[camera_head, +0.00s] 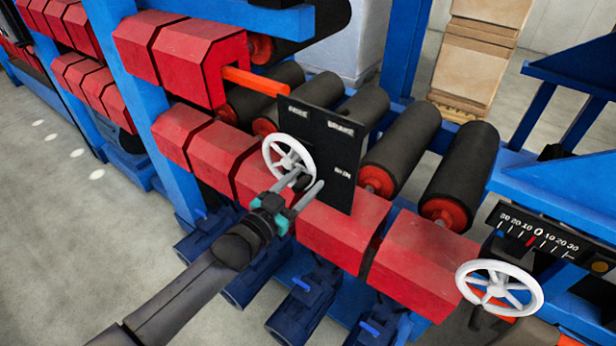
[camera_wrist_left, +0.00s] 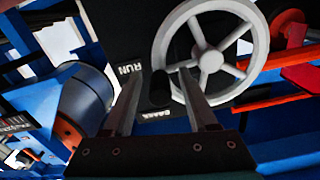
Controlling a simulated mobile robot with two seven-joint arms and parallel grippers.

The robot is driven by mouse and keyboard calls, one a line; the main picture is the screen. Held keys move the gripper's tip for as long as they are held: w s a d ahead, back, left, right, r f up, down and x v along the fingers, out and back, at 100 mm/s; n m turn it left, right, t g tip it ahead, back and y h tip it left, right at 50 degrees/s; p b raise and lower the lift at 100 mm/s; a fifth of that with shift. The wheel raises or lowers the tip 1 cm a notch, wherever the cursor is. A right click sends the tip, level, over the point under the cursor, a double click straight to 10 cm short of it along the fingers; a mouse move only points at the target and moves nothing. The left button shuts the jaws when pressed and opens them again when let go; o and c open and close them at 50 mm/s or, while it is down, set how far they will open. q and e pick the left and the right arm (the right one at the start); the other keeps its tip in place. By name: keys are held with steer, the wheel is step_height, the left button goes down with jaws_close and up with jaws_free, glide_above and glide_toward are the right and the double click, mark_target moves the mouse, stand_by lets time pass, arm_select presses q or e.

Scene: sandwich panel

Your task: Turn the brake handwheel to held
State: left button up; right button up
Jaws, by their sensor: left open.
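The white spoked brake handwheel (camera_head: 288,157) stands in front of a black panel (camera_head: 330,165) with small white labels. In the left wrist view the wheel (camera_wrist_left: 210,61) fills the upper middle, and labels reading RUN and what looks like BRAKE show on the panel (camera_wrist_left: 120,30). A short black knob (camera_wrist_left: 161,88) shows near the wheel's rim. My left gripper (camera_head: 309,183) is open at the wheel's lower right, its fingers apart on either side of the knob in the wrist view. Whether they touch it I cannot tell. My right gripper is not in view.
A second white handwheel (camera_head: 500,288) stands at the lower right below a numbered scale (camera_head: 538,235). Red guards (camera_head: 330,228) and dark rollers (camera_head: 402,145) surround the panel. An orange bar (camera_head: 256,81) lies behind it. Grey floor is free at the left.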

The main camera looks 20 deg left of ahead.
arm_select(q)
steer(key=shift+x, duration=0.95)
steer(key=shift+c, duration=0.2)
jaws_close()
stand_by(0.6)
